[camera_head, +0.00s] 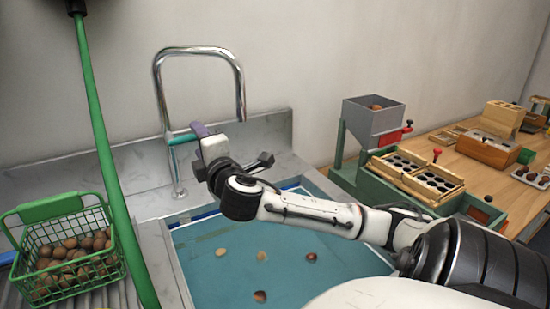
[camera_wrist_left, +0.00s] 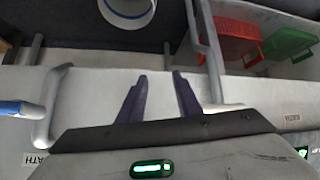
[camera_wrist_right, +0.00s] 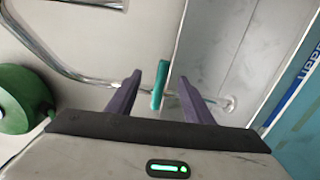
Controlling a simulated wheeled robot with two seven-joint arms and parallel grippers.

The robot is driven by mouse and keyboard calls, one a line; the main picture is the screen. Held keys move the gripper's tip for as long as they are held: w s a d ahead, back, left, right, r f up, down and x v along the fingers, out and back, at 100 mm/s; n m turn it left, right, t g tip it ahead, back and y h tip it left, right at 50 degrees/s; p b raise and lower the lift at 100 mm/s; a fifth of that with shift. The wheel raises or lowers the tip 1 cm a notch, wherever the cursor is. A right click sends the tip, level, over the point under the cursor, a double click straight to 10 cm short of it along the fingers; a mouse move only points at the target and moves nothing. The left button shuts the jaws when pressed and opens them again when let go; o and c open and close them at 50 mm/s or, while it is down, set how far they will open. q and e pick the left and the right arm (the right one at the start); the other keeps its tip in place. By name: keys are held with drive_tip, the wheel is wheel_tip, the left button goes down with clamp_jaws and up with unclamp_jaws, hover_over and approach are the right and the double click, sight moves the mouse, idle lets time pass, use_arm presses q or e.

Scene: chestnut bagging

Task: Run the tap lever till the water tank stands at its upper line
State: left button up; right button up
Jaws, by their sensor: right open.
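The chrome tap (camera_head: 160,100) arches over the sink at the back. Its teal lever (camera_head: 180,139) sticks out from the upright pipe. My right gripper (camera_head: 199,131) is at the lever, with its purple fingers open. In the right wrist view the lever (camera_wrist_right: 160,84) stands between the spread fingertips, apart from both. The water tank (camera_head: 210,238) is a teal basin with several chestnuts in it; a blue strip with lettering (camera_wrist_right: 302,80) runs along its edge in the right wrist view. The water's height against a line cannot be read. My left gripper (camera_wrist_left: 158,82) is open and empty, outside the head view.
A green wire basket of chestnuts (camera_head: 70,255) stands left of the tank, and a green pole (camera_head: 105,150) crosses in front. A grey hopper (camera_head: 372,118) and wooden trays (camera_head: 415,175) stand on the right. The left wrist view shows red (camera_wrist_left: 232,42) and green (camera_wrist_left: 290,43) baskets.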

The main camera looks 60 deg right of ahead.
drive_tip(key=v, duration=0.6)
drive_tip(key=shift+s, duration=0.1)
idle(0.6)
